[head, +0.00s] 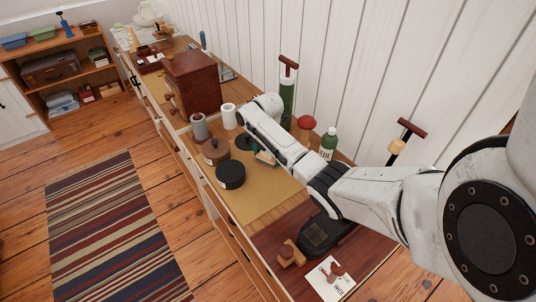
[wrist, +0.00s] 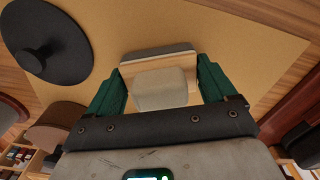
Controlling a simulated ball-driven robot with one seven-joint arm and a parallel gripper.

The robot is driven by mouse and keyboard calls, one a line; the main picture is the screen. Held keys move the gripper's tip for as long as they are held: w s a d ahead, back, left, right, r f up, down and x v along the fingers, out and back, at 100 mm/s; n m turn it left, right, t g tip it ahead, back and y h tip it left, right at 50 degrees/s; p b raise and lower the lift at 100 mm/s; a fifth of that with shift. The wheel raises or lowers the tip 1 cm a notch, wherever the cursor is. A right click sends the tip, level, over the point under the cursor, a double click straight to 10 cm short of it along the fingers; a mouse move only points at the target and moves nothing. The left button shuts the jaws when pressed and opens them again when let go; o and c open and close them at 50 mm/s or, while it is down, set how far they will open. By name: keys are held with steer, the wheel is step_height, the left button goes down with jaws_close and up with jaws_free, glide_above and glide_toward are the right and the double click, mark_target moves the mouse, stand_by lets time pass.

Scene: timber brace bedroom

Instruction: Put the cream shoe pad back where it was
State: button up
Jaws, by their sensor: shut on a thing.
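My gripper (wrist: 160,72) has green fingers that are shut on the cream shoe pad (wrist: 160,92), a pale soft block with a light wooden strip, gripped at its two ends. In the head view my gripper (head: 264,157) hangs low over the tan mat (head: 262,196), and the pad is mostly hidden by my arm. I cannot tell whether the pad touches the mat. A black disc with a knob (wrist: 45,42) lies left of the gripper in the wrist view.
A black round tin (head: 230,175) and a brown tin (head: 215,151) stand left of the gripper. A white cylinder (head: 229,117), green bottle (head: 328,142) and red-topped object (head: 306,123) stand nearby. A dark red mat (head: 285,236) lies in front; the tan mat's near part is clear.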

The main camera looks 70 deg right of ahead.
steer(key=o, duration=0.8)
steer(key=shift+c, duration=0.2)
step_height(320, 180, up, 12)
steer(key=shift+r, duration=0.1)
